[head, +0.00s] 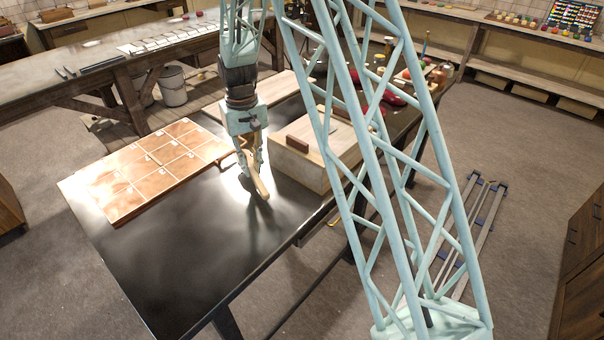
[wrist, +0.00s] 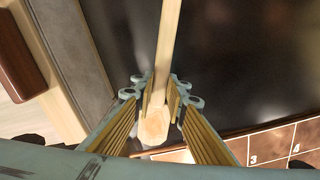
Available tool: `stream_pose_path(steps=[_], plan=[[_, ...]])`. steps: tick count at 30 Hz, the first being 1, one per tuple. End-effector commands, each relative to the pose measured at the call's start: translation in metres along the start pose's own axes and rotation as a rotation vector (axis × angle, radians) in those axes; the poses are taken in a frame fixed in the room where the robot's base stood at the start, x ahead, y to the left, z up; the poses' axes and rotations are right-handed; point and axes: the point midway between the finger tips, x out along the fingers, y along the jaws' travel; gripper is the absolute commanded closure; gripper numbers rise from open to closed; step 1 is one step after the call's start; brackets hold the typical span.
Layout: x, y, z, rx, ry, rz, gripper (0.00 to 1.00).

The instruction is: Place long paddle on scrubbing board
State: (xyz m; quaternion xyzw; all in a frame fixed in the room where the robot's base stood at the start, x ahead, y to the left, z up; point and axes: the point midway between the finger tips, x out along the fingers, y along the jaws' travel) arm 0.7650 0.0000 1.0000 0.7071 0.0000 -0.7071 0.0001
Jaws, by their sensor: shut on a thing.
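My gripper (head: 254,174) is shut on the long paddle (head: 261,184), a slim pale wooden piece, over the black tabletop. In the wrist view my gripper (wrist: 160,98) has its fingers on both sides of the paddle (wrist: 170,35). A broad wooden end faces the camera and the narrow shaft runs away toward the top edge. In the head view the paddle slants down to the right; I cannot tell whether its lower end touches the table. A flat pale wooden board (head: 275,86) lies behind my gripper; I cannot tell if it is the scrubbing board.
A numbered, gridded brown panel (head: 150,163) lies at the left of the black table (head: 190,260). A pale wooden-topped box (head: 338,146) with a dark brown block (head: 297,143) stands close to the right of my gripper. The table's front part is clear.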

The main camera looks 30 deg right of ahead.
Motion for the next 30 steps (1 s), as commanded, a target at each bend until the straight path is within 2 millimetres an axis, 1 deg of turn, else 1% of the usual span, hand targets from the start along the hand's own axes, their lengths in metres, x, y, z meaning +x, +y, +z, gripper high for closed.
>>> stream_pose_path(steps=[5, 8, 11, 14, 17, 27, 30], plan=[[0.0, 0.0, 0.001, -0.003, 0.0, 0.0, 0.98], [-0.001, 0.001, 0.006, -0.012, 0.0, 0.0, 0.98], [-0.001, 0.003, 0.017, -0.031, -0.001, 0.0, 0.98], [-0.001, 0.004, 0.033, -0.062, -0.001, 0.0, 0.98], [-0.002, 0.007, 0.054, -0.105, -0.001, 0.0, 0.98], [-0.004, 0.016, 0.147, -0.282, -0.001, 0.0, 0.98], [-0.005, 0.017, 0.17, -0.326, -0.001, 0.0, 0.98]])
